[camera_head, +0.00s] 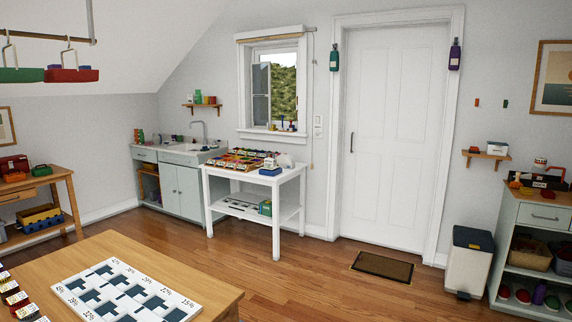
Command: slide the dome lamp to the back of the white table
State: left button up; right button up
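The white table (289,180) stands against the far wall below the window, with a lower shelf. A small white rounded object (285,160) sits at the back right of its top. It may be the dome lamp, but it is too small to tell for sure. A blue item (270,171) lies in front of it near the right front edge. Colourful trays with several small items (240,159) cover the left and middle of the top. Neither of my grippers is in view.
A wooden table (215,291) with a white chart board (128,289) fills the near left. Wood floor (300,270) is open between it and the white table. A sink cabinet (180,180) stands left of the white table. A doormat (383,267) and bin (468,262) are at right.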

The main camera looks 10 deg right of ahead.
aim_at(284, 160)
jog(key=i+l+z, duration=0.4)
jog(key=i, duration=0.25)
jog(key=i+l+z, duration=0.1)
jog(key=i+z, duration=0.35)
jog(key=i, duration=0.2)
jog(key=i+j+z, duration=0.1)
jog(key=i+z, duration=0.3)
jog(key=i, duration=0.25)
jog(key=i+j+u, duration=0.1)
jog(key=i+u, duration=0.25)
jog(key=i+l+u, duration=0.1)
jog(key=i+u, duration=0.2)
jog(key=i, duration=0.25)
jog(key=i+l+u, duration=0.15)
jog(key=i+u, duration=0.2)
jog(key=i+l+u, duration=0.3)
jog(key=i, duration=0.25)
jog(key=i+j+u, duration=0.2)
jog(key=i+u, duration=0.25)
jog(key=i, duration=0.25)
jog(key=i+u, duration=0.45)
jog(key=i, duration=0.2)
